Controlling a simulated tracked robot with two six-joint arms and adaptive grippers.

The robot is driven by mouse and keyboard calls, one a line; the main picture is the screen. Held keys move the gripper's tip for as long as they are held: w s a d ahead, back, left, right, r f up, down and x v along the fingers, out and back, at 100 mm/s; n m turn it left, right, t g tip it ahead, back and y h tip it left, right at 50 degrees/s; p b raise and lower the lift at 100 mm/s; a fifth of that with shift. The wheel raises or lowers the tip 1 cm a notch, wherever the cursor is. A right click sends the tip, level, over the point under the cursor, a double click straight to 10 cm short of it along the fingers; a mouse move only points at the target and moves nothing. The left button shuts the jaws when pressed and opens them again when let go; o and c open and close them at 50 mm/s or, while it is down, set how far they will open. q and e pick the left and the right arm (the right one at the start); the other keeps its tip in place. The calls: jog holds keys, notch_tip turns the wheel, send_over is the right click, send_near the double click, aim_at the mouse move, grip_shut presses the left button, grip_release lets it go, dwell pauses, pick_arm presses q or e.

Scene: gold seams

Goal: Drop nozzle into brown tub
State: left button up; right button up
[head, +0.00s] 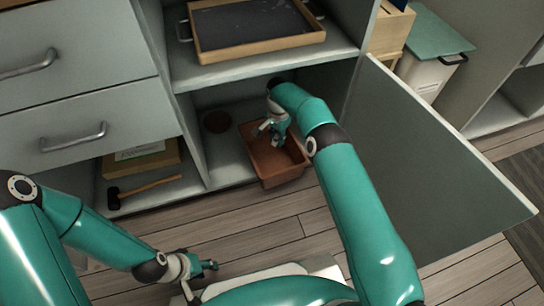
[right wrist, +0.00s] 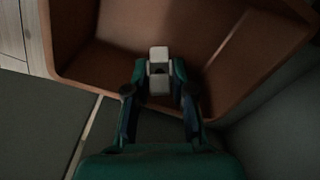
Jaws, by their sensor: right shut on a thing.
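The brown tub (head: 282,178) stands on the low cabinet shelf, its open top facing up; its wall also fills the upper part of the right wrist view (right wrist: 82,62). My right gripper (head: 268,131) is over the tub's opening. In the right wrist view the gripper (right wrist: 159,72) is shut on a small pale blocky piece, the nozzle (right wrist: 159,53), with the tub's inside behind it. In the head view the nozzle is too small to make out clearly. My left gripper (head: 207,267) is low at the front, away from the tub; its finger opening is unclear.
A cabinet shelf above holds a wooden-rimmed tray (head: 255,45). An open cabinet door (head: 430,165) stands right of the tub. A dark round thing (head: 216,121) lies left of the tub. A mallet (head: 145,190) and a box (head: 140,161) are in the left compartment.

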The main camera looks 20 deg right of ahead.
jog(key=shift+f, duration=0.4)
jog(key=o, duration=0.8)
jog(key=shift+o, duration=0.2)
